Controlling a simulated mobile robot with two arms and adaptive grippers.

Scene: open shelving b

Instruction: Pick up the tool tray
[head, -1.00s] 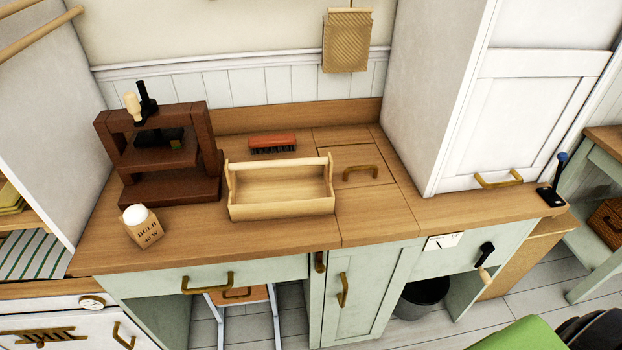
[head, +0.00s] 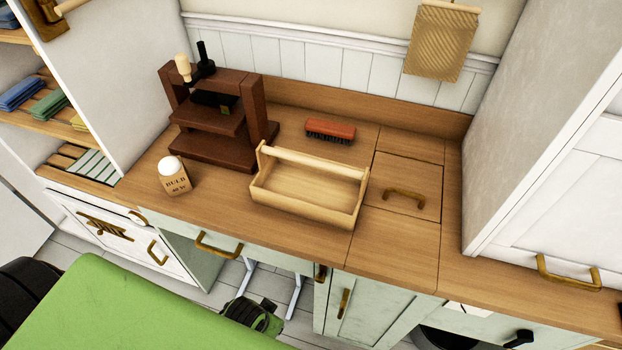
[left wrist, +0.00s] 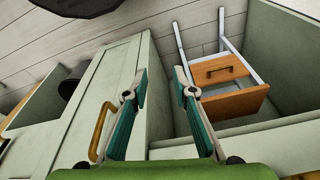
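The tool tray (head: 305,207) is a light wooden open box with a long top handle bar. It stands upright on the wooden worktop, with the brush behind it and a hatch with a brass handle to its right. No gripper touches it. My left gripper (left wrist: 162,78) shows in the left wrist view with its two teal fingers apart and nothing between them. It is in front of the pale green cabinet, below worktop height. In the head view a green and black part of my left arm shows low at the front. My right gripper is not in view.
A dark wooden press (head: 218,115) stands left of the tray, with a bulb box (head: 174,178) in front of it. A red brush (head: 330,130) lies behind. A tall white cabinet (head: 540,120) bounds the right. Brass handles stick out from the fronts below the worktop (head: 395,250).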

